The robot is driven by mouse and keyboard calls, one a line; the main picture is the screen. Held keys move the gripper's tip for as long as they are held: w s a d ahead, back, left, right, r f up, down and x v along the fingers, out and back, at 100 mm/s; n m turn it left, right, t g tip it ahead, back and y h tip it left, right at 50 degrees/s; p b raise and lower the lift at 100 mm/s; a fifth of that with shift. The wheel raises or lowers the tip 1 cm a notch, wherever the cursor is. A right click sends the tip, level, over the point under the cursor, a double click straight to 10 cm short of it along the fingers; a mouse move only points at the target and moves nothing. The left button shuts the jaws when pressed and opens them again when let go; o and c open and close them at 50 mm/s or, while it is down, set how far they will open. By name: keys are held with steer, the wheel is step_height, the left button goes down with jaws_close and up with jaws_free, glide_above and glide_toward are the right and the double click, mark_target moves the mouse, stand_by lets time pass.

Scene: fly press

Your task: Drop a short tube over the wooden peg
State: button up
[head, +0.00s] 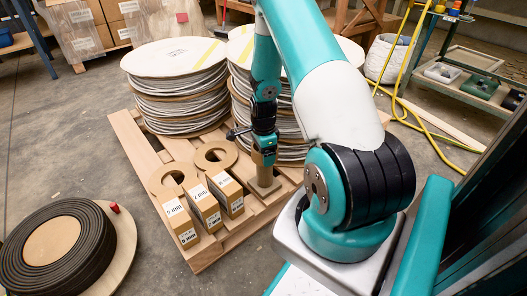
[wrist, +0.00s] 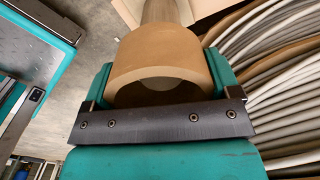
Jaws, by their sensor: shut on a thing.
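My gripper (head: 264,150) is shut on a short brown tube (wrist: 155,58), which sits between the fingers in the wrist view. The tube also shows just below the jaws in the head view (head: 264,159). The wooden peg (head: 264,176) stands upright on the pallet, directly below the tube. In the wrist view the peg (wrist: 160,11) extends beyond the tube's far end, in line with it. A pale patch shows inside the tube's bore. I cannot tell whether the peg's tip is inside the tube.
Large cable reels (head: 178,62) stand on the wooden pallet (head: 130,135) behind the peg. Labelled boxes (head: 205,208) and flat brown rings (head: 216,153) lie left of the peg. A black coil (head: 55,248) is on the floor at left.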

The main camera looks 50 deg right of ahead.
steer(key=shift+f, duration=0.6)
stand_by(0.5)
steer(key=o, duration=0.8)
steer(key=shift+c, duration=0.2)
steer(key=shift+r, duration=0.15)
step_height(320, 180, up, 8)
steer(key=p, duration=0.7)
